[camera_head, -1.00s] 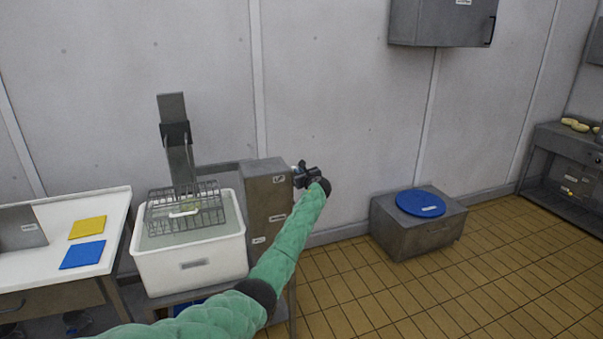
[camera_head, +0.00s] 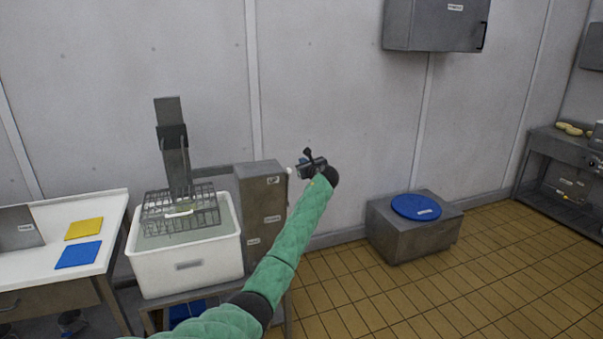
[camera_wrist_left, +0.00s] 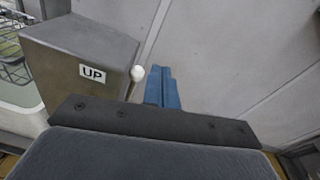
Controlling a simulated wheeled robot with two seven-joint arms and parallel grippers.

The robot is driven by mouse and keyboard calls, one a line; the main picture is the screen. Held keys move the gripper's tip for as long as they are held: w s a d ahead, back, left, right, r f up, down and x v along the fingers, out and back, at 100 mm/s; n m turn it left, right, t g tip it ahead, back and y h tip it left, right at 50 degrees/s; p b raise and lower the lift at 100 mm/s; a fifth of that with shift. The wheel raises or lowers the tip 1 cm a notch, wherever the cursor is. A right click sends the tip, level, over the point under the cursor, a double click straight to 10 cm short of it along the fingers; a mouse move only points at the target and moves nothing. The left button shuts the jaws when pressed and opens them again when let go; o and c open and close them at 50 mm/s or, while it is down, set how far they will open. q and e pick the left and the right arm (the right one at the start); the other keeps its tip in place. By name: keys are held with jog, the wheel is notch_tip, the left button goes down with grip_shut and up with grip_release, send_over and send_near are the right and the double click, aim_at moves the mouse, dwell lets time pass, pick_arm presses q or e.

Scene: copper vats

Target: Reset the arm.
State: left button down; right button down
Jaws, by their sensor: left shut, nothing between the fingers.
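My left arm, in a green sleeve, reaches up from the bottom of the head view. Its gripper (camera_head: 306,163) is beside the upper right edge of the grey control box (camera_head: 262,205). In the left wrist view the two blue fingers (camera_wrist_left: 162,87) are together with nothing between them. The box (camera_wrist_left: 85,60) with an "UP" label stands left of them, and a small white knob (camera_wrist_left: 137,73) on its side is close to the fingers but looks apart. My right gripper is not in view.
A white vat (camera_head: 187,262) with a wire basket (camera_head: 180,212) stands left of the box. A white table (camera_head: 40,262) holds a yellow cloth (camera_head: 84,228) and a blue cloth (camera_head: 78,254). A grey block (camera_head: 415,235) with a blue disc (camera_head: 416,206) stands right. Tiled floor between is clear.

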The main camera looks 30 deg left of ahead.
pick_arm(q)
jog(key=shift+r, duration=0.2)
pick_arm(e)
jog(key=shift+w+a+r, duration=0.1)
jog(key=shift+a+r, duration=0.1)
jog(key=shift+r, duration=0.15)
pick_arm(q)
jog(key=shift+r, duration=0.1)
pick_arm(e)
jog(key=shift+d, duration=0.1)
